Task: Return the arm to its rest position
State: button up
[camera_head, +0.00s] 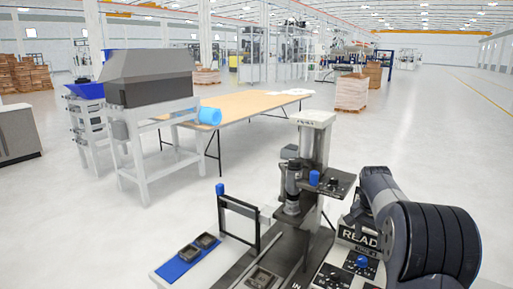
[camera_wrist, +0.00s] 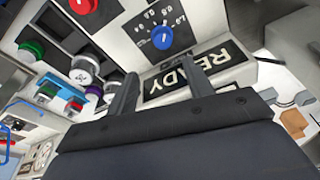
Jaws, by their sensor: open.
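My arm (camera_head: 430,235) shows at the lower right of the head view as thick dark links, bent down beside a machine station. My gripper (camera_wrist: 160,88) shows in the wrist view with its two dark fingers apart and nothing between them. The fingers point toward a white panel with a black READY label (camera_wrist: 188,72) and a blue knob (camera_wrist: 163,37). I cannot tell whether the fingertips touch the panel. In the head view the gripper is hidden or cannot be made out.
A grey press column (camera_head: 316,145) stands just left of my arm. A blue tray (camera_head: 187,262) with dark parts lies at the station's left. A wooden-topped table (camera_head: 245,103) and a grey machine (camera_head: 150,80) stand farther off. Open floor (camera_head: 440,140) lies behind and right.

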jog(key=shift+w+r+m+g+h+b, duration=0.1)
jog(key=shift+w+m+g+h+b, duration=0.2)
jog(key=shift+m, duration=0.95)
jog(key=shift+w+r+m+g+h+b, duration=0.15)
jog(key=shift+m+g+h+b, duration=0.15)
jog(key=shift+m, duration=0.9)
jog(key=shift+w+m+g+h+b, duration=0.25)
jog(key=shift+m+g+b, duration=0.15)
jog(key=shift+m, duration=0.85)
